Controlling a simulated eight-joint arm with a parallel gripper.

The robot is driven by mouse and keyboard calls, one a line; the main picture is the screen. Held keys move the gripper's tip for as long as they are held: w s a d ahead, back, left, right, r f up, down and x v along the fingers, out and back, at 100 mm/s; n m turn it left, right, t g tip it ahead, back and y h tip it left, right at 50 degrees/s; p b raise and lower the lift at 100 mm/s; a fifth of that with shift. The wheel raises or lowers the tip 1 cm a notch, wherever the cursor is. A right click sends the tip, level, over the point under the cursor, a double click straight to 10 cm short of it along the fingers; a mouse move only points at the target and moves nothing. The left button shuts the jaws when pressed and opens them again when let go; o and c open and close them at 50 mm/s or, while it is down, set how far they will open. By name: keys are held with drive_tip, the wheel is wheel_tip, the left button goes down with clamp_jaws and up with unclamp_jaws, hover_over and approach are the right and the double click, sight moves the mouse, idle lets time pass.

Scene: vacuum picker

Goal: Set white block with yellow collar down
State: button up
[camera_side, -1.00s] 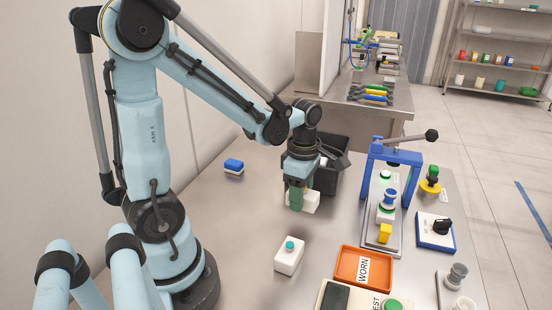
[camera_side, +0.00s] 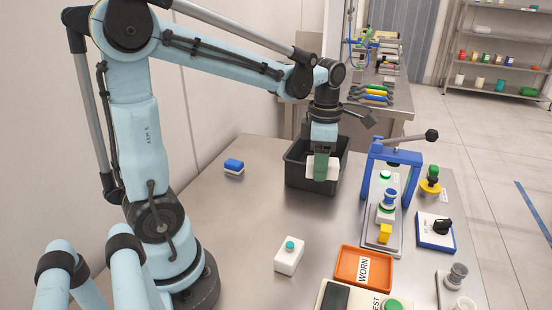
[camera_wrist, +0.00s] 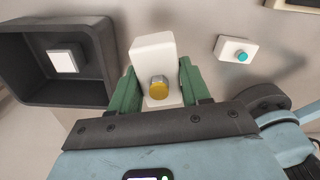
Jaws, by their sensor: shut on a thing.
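The white block with yellow collar (camera_wrist: 153,52) is between the green fingers of my gripper (camera_wrist: 155,88) in the wrist view, its yellow round part facing the camera. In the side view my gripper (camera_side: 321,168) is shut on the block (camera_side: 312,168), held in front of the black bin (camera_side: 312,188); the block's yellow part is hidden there. The gap between block and table is hard to judge. In the wrist view the bin (camera_wrist: 85,95) is left of the block, apart from it.
A white block with a grey surround (camera_wrist: 64,61) lies in the bin. The table's middle is clear.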

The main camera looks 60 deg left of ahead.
drive_tip(key=w+a+n, duration=0.3)
drive_tip(key=a+n, duration=0.1)
drive_tip(key=a, duration=0.8)
drive_tip(key=n, duration=0.3)
hover_over(255, 154)
drive_tip(key=f, duration=0.8)
drive_tip(key=shift+w+d, duration=0.1)
drive_tip(key=shift+d, duration=0.1)
drive_tip(key=shift+a+f, duration=0.3)
drive_tip(key=shift+f, duration=1.9)
drive_tip(key=shift+f, duration=0.1)
drive_tip(key=o, duration=1.1)
